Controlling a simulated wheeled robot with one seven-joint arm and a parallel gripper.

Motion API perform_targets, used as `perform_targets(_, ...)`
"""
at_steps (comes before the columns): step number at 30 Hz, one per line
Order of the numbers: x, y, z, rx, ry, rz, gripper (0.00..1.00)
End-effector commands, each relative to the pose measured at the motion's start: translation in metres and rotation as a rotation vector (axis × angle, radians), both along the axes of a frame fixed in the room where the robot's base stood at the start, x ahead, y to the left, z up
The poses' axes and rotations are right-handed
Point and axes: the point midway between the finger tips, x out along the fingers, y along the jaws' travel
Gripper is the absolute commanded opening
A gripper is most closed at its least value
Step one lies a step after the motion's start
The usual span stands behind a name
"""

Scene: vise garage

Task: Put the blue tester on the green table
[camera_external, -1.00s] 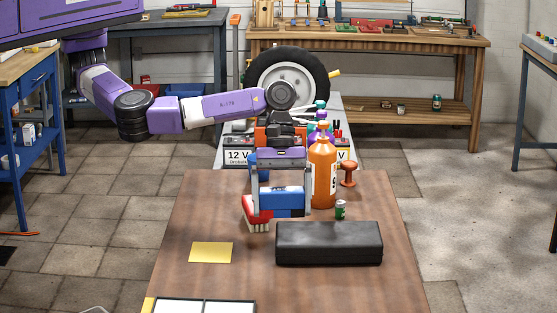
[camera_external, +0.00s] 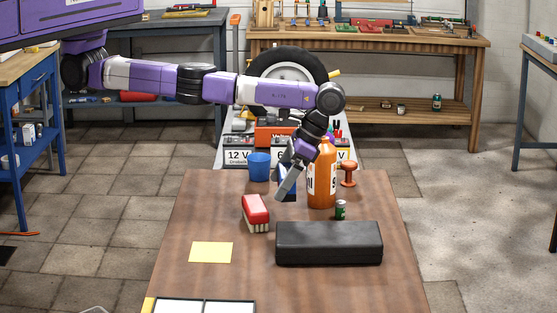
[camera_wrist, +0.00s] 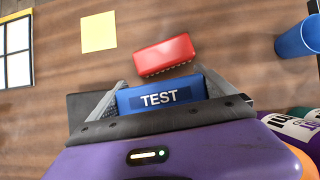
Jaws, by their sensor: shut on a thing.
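My gripper (camera_wrist: 160,95) is shut on the blue tester (camera_wrist: 160,97), marked TEST, with one finger at each end of it in the wrist view. In the external view my gripper (camera_external: 287,188) is tilted and above the brown wooden table, left of the orange bottle. There, the tester is mostly hidden behind the gripper fingers, with only a blue sliver showing. I see no clearly green table; a grey-blue table (camera_external: 165,27) stands at the back left.
On the brown table (camera_external: 190,220) are a red brush (camera_external: 255,211), blue cup (camera_external: 259,167), orange bottle (camera_external: 321,180), black case (camera_external: 329,243), small green can (camera_external: 340,209) and yellow note (camera_external: 211,252). Batteries (camera_external: 236,157) stand behind. A blue cart (camera_external: 35,85) stands left.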

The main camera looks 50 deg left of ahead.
Motion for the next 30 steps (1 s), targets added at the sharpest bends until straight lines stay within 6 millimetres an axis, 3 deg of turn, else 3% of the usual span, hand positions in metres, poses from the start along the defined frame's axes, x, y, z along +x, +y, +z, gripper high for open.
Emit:
perform_targets(8, 0.002, 0.001, 0.003, 0.001, -0.001, -0.009, 0.39)
perform_targets(11, 0.003, 0.000, 0.013, -0.001, 0.000, 0.017, 0.39)
perform_targets(14, 0.006, -0.001, 0.033, -0.001, -0.002, 0.075, 0.39)
perform_targets(24, 0.022, -0.012, 0.126, -0.001, 0.000, 0.392, 0.39)
perform_targets(30, 0.030, -0.016, 0.163, 0.000, 0.001, 0.523, 0.39)
